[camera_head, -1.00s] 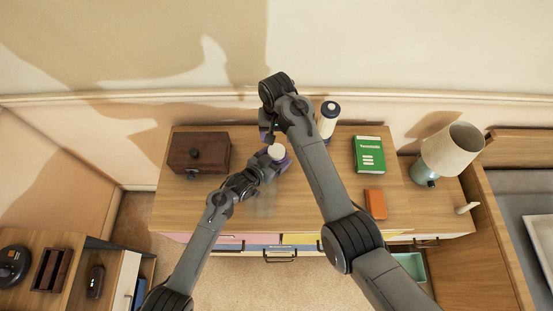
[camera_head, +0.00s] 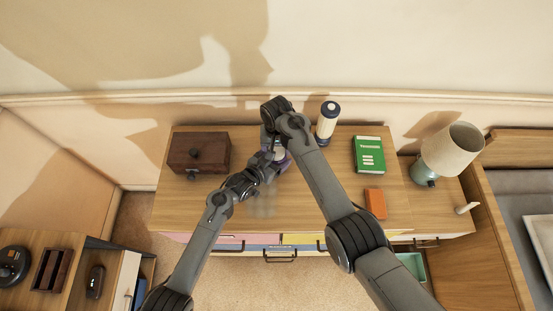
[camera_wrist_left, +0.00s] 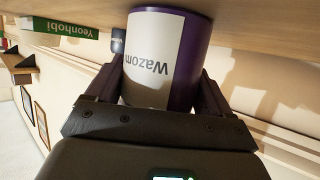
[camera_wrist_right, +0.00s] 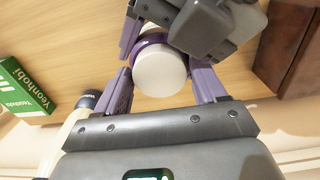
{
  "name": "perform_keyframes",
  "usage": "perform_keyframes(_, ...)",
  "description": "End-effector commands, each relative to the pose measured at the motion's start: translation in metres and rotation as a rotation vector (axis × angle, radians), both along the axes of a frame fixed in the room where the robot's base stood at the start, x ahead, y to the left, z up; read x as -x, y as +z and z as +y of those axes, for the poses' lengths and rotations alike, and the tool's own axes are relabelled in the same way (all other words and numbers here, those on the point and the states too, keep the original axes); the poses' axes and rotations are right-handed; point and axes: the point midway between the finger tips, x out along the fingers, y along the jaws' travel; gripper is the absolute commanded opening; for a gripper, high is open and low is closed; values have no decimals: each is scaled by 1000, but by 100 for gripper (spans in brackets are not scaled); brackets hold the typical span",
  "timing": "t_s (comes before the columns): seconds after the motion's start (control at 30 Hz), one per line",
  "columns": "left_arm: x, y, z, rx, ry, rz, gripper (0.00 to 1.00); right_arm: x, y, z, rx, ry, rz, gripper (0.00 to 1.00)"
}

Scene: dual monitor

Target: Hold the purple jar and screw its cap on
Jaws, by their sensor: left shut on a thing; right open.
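The purple jar (camera_wrist_left: 190,55) has a white label and sits between the two fingers of my left gripper (camera_wrist_left: 158,88), which is shut on its side. In the head view the jar (camera_head: 285,161) is over the dresser, partly hidden by my arms. The white round cap (camera_wrist_right: 160,72) is at the jar's top, with a purple band behind it; I cannot tell how tightly it sits. My right gripper (camera_wrist_right: 165,82) is open, its fingers on either side of the cap with gaps visible. My left gripper also shows in the right wrist view (camera_wrist_right: 205,25).
A dark wooden box (camera_head: 199,152) stands left on the dresser (camera_head: 330,200). A cream bottle with a dark cap (camera_head: 327,122) stands close to my right arm. A green book (camera_head: 369,155), an orange block (camera_head: 375,203) and a lamp (camera_head: 449,150) are to the right.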

Motion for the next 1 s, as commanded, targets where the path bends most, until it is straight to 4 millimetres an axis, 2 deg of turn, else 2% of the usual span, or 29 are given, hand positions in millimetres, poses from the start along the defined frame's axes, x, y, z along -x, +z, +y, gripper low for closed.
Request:
perform_keyframes(0.17,0,0,0,0,-1,0,0,0,0,0,0,0,0,70)
perform_keyframes(0.47,0,0,0,0,-1,0,0,0,0,0,0,0,0,24)
perform_keyframes(0.67,0,0,0,0,-1,0,0,0,0,0,0,-5,0,24)
perform_keyframes(0.7,0,0,0,0,-1,0,0,0,0,0,0,-5,0,65)
perform_keyframes(0.87,0,0,0,0,-1,0,0,0,0,0,0,-5,0,89)
perform_keyframes(1.0,0,0,-1,1,-2,0,0,0,0,0,0,-4,0,90)
